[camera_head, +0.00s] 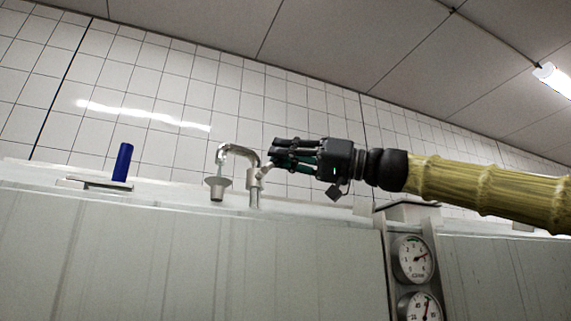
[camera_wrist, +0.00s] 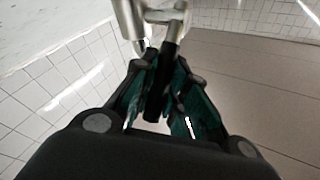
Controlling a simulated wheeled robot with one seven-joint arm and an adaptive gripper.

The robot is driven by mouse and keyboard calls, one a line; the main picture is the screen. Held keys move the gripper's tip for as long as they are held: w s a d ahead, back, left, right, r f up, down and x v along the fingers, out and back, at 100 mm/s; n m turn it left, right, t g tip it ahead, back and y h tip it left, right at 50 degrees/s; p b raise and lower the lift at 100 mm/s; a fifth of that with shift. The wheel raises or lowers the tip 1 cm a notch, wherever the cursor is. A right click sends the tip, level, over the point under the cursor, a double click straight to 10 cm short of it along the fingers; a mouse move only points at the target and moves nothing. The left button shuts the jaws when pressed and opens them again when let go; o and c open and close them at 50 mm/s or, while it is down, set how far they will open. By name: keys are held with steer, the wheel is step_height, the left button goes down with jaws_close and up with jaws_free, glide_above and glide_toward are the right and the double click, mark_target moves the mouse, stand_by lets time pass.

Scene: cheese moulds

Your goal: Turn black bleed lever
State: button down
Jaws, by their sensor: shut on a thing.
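A curved metal pipe (camera_head: 253,173) with a short spout stands on top of the white panel in the head view. My gripper (camera_head: 273,153) comes in from the right, level, with its fingertips just right of this pipe. In the wrist view the metal fitting (camera_wrist: 129,18) is at the top, with the black lever (camera_wrist: 173,32) reaching down from it between the fingers. My gripper (camera_wrist: 168,68) is shut on the black lever. The gripped part of the lever is partly hidden by the fingers; in the head view I cannot make out the lever.
A blue cylinder (camera_head: 122,162) stands on the ledge at the left. Two round gauges, one above (camera_head: 413,259) the other (camera_head: 420,307), sit on the panel below my arm. A tiled wall (camera_head: 190,95) is behind; the air above the pipe is free.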

steer(key=shift+w+d+f+m+y+b, duration=0.15)
steer(key=shift+f+m+y+b, duration=0.3)
steer(key=shift+b, duration=0.8)
steer(key=shift+d+b, duration=0.1)
steer(key=shift+b, duration=0.35)
steer(key=shift+r+t, duration=0.1)
steer(key=shift+t, duration=0.3)
steer(key=c, duration=1.4)
jaws_free()
steer(key=shift+d, duration=0.1)
steer(key=v, duration=1.2)
steer(key=shift+m, duration=0.25)
